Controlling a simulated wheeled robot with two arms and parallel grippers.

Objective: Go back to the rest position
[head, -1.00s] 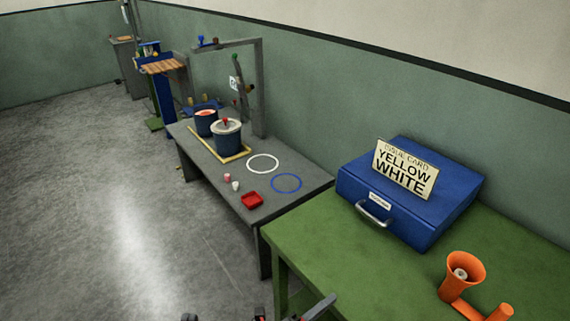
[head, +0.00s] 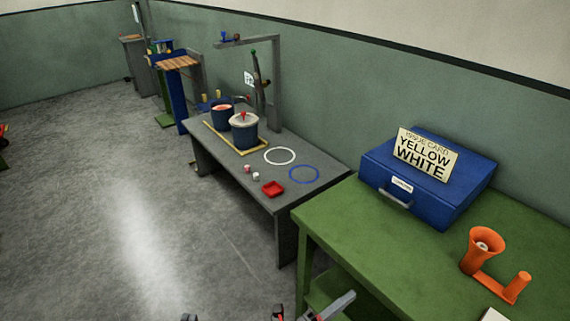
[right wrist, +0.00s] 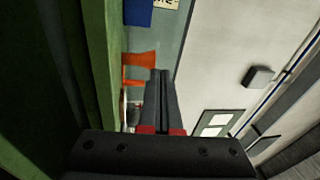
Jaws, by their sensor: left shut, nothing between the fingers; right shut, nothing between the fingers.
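My left gripper (head: 277,311) only just shows at the bottom edge of the head view, dark with a bit of red, shut and empty. My right gripper (head: 342,300) is beside it, by the left front edge of the green table (head: 350,225), shut and empty. In the right wrist view its dark fingers (right wrist: 159,98) are together, red at their base, with nothing between them. The green surface fills the left of that view.
A blue case (head: 425,195) with a yellow-white card (head: 424,156) and an orange funnel piece (head: 482,250) stand on the green table. A grey table (head: 215,148) with pots, rings and a red tray (head: 272,188) stands beyond. The floor (head: 90,210) at left is clear.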

